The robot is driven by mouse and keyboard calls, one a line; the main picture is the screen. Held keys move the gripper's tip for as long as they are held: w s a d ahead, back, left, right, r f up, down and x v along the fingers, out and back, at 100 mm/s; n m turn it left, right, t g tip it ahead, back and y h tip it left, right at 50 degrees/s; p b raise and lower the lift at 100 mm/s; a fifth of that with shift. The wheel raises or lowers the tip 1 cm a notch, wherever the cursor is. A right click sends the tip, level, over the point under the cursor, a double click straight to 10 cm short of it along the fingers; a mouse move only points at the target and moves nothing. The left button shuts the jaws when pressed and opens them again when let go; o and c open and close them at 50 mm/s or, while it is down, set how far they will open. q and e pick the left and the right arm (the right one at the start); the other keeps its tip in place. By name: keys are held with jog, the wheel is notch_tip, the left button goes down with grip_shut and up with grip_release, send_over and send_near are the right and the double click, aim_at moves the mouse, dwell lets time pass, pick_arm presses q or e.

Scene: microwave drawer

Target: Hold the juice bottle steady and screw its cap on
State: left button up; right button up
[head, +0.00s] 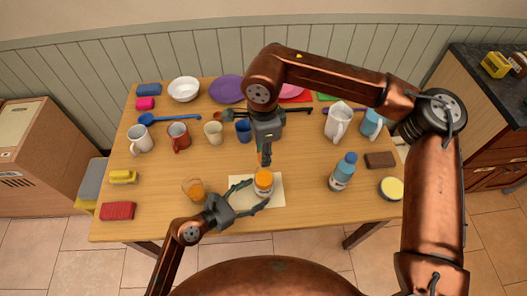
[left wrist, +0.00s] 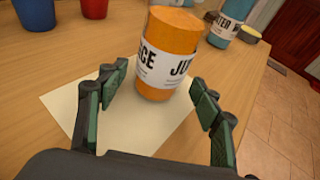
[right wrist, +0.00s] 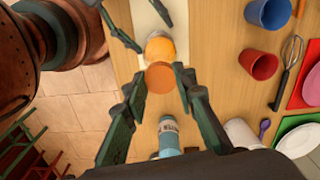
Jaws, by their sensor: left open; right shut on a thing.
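The juice bottle (head: 263,184), orange with a white label, stands upright on a pale mat (head: 242,186). In the left wrist view the bottle (left wrist: 168,52) stands between and just beyond the spread fingers of my left gripper (left wrist: 158,85); gaps show on both sides. My left gripper (head: 250,207) also shows low at the bottle's near side in the head view. My right gripper (head: 264,160) points down above the bottle, shut on the orange cap (right wrist: 160,77). In the right wrist view the cap is apart from the bottle top (right wrist: 160,47). The arm partly hides the cap in the head view.
A glass of orange juice (head: 194,190) stands left of the bottle. A blue water bottle (head: 343,172) stands to its right. Several mugs and cups, such as a blue cup (head: 243,131), line the table behind. The table's front edge is close to the mat.

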pick_arm(q)
jog(key=shift+x, duration=1.65)
jog(key=shift+c, duration=0.5)
jog(key=c, duration=0.6)
